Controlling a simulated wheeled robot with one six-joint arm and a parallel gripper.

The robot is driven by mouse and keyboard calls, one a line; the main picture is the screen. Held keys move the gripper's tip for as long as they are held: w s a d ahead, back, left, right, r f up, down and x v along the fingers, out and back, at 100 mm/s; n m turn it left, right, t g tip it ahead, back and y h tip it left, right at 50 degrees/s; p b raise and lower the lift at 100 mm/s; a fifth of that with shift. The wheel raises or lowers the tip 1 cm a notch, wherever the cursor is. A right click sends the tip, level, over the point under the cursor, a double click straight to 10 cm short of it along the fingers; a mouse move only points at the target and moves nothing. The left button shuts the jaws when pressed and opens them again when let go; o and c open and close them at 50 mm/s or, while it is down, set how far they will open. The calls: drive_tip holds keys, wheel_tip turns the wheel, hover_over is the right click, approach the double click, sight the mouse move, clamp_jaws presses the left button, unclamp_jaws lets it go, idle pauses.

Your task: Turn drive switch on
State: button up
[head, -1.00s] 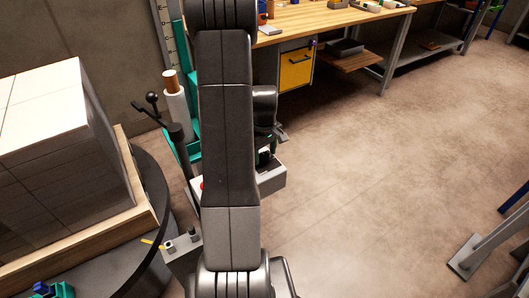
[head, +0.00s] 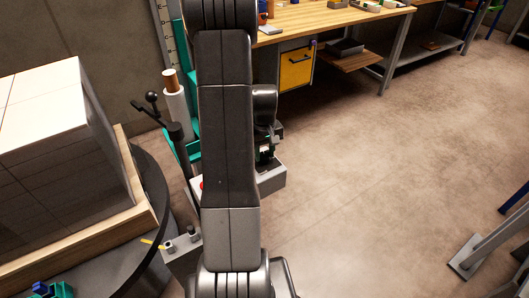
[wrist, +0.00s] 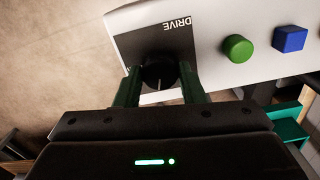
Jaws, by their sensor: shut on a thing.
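The drive switch (wrist: 158,72) is a round black knob with a light pointer line, on a dark plate marked DRIVE, in the wrist view. The plate sits on a pale control box (wrist: 212,22), which also shows in the head view (head: 271,180) beside my arm. My gripper (wrist: 160,88) is shut on the knob, with one green finger on each side of it. The pointer line runs roughly up and down in the wrist picture. In the head view my arm hides most of the gripper and the switch.
A green round button (wrist: 238,48) and a blue square button (wrist: 289,39) stand beside the switch plate. A wrapped stack (head: 60,140) on a wooden pallet (head: 140,205) stands at the left on a dark round turntable (head: 152,180). Open floor lies to the right.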

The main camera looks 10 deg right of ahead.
sight(265, 154)
drive_tip(key=m, duration=0.7)
drive_tip(key=shift+b, duration=0.3)
drive_tip(key=m, duration=0.4)
drive_tip(key=shift+m, duration=1.6)
drive_tip(key=shift+r, duration=0.1)
drive_tip(key=o, duration=1)
wheel_tip(265, 154, up, 14)
drive_tip(key=p, duration=0.1)
